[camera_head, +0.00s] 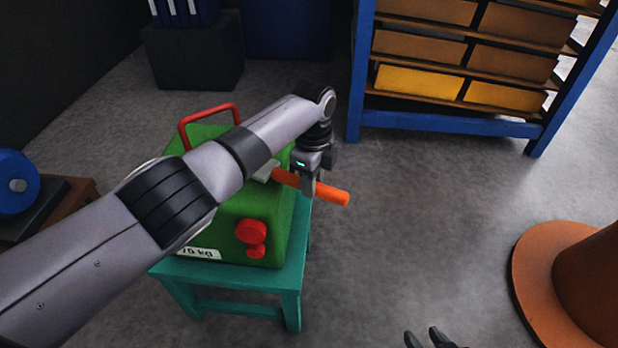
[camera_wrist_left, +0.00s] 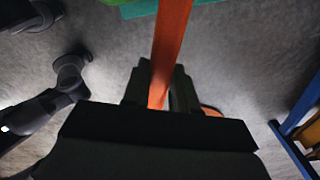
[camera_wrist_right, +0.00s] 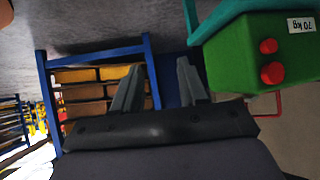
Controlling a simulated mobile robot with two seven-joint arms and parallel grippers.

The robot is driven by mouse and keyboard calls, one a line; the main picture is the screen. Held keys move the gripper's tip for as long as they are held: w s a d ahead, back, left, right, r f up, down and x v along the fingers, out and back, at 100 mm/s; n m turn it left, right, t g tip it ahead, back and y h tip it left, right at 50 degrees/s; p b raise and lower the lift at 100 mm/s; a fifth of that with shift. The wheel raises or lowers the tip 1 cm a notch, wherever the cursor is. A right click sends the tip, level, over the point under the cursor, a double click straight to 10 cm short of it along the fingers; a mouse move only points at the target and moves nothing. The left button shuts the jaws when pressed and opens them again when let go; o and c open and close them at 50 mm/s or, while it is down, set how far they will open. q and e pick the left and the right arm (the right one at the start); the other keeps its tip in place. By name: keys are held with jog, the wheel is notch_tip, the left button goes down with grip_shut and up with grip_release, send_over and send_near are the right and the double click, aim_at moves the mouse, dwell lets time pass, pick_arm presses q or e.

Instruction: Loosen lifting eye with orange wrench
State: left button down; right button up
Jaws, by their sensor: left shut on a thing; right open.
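The green casting (camera_head: 240,205) with a red handle and red knobs sits on a teal stand (camera_head: 293,280). My left gripper (camera_head: 308,188) is shut on the orange wrench (camera_head: 333,194), whose handle sticks out to the right past the casting's edge. The wrench's grey head (camera_head: 266,171) lies over the casting's top, partly behind my left arm. The lifting eye is hidden by that arm, so I cannot tell how the head meets it. In the left wrist view the orange handle (camera_wrist_left: 171,40) runs between the fingers. My right gripper (camera_wrist_right: 156,85) is open and empty, away from the casting (camera_wrist_right: 250,60).
A blue-framed shelf (camera_head: 440,123) with brown and yellow bins stands at the back right. A large orange round-based object (camera_head: 545,270) is at the right. A blue disc (camera_head: 17,180) rests on a bench at the left.

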pick_arm(q)
notch_tip(320, 180, up, 4)
jog(key=p, duration=0.4)
jog(key=shift+r, duration=0.1)
notch_tip(320, 180, up, 3)
jog(key=p, duration=0.3)
jog(key=shift+r, duration=0.45)
pick_arm(e)
notch_tip(320, 180, up, 7)
jog(key=shift+s, duration=0.15)
